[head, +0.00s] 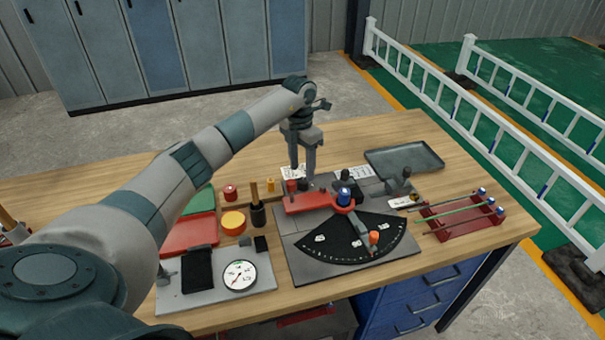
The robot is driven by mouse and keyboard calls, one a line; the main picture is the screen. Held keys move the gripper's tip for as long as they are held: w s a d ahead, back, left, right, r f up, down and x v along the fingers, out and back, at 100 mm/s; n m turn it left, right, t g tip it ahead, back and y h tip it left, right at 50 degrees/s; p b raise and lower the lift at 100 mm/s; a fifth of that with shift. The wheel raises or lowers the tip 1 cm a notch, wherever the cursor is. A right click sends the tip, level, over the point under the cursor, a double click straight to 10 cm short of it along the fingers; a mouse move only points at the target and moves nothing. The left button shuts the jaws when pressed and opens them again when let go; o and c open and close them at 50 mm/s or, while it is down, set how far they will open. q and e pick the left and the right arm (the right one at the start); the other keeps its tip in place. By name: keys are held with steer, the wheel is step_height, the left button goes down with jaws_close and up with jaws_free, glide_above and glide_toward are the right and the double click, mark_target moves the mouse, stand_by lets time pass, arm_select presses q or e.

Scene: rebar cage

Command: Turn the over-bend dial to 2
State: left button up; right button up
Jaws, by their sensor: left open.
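My left gripper (302,168) points down over the back of the bending plate (315,263), with its fingers apart and nothing seen between them. The fingertips are close to small parts at the back of the plate, beside a red block (306,203); whether they touch is unclear. I cannot make out which part is the over-bend dial or its setting. White labels (355,172) lie near the gripper, too small to read. A round white dial face (240,275) with a dark pointer sits on a grey plate at front left. My right gripper is out of view.
A black fan-shaped scale (345,238) with an orange-knobbed lever (373,238) lies on the bending plate. A red rack (463,216) with rods stands right, and a grey tray (404,160) behind. Red and green trays (190,236), a yellow disc (233,223) and dark cylinder (258,215) stand left.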

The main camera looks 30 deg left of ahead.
mark_target(303, 180)
arm_select(q)
steer(key=shift+d+f+p, duration=0.1)
steer(key=shift+f+p, duration=0.4)
steer(key=shift+f, duration=1.8)
steer(key=shift+c, duration=0.7)
steer(key=c, duration=0.9)
